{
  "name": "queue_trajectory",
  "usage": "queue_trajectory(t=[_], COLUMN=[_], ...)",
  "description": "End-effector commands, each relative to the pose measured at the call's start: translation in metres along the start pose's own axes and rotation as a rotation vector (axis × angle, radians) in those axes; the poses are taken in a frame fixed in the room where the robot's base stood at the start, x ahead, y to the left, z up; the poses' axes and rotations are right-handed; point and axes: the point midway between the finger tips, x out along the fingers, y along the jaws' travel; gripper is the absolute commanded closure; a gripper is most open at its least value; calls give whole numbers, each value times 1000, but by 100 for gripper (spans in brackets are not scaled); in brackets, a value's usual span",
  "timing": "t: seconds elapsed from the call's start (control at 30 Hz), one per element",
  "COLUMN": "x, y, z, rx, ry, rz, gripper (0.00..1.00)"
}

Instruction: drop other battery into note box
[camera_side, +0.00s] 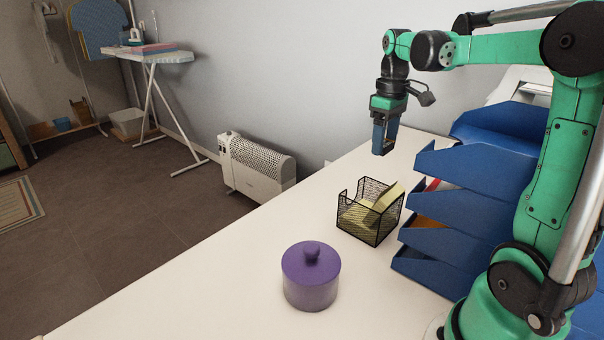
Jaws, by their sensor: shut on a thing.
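The note box is a black wire-mesh box (385,229) on the white desk, with yellow notes (386,198) inside. My gripper (384,149) points down above the desk, higher in the picture than the box and apart from it. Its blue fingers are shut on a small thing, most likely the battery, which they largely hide. No other battery can be made out on the desk, and the bottom of the box is hidden by the notes and mesh.
A purple lidded pot (311,277) stands on the desk in front of the box. A stack of blue letter trays (437,239) stands close to the box's right. The white desk (215,290) is clear at left. A white heater (257,168) stands on the floor beyond.

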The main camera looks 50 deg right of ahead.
Motion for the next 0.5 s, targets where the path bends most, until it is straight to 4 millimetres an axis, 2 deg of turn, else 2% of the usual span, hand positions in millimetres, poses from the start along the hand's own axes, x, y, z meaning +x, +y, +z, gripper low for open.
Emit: queue_trajectory(t=[0.23, 0.5], x=[28, 37], y=[0, -1], z=[0, 0], rx=[0, 1], ry=[0, 0], rz=[1, 1], gripper=[92, 92])
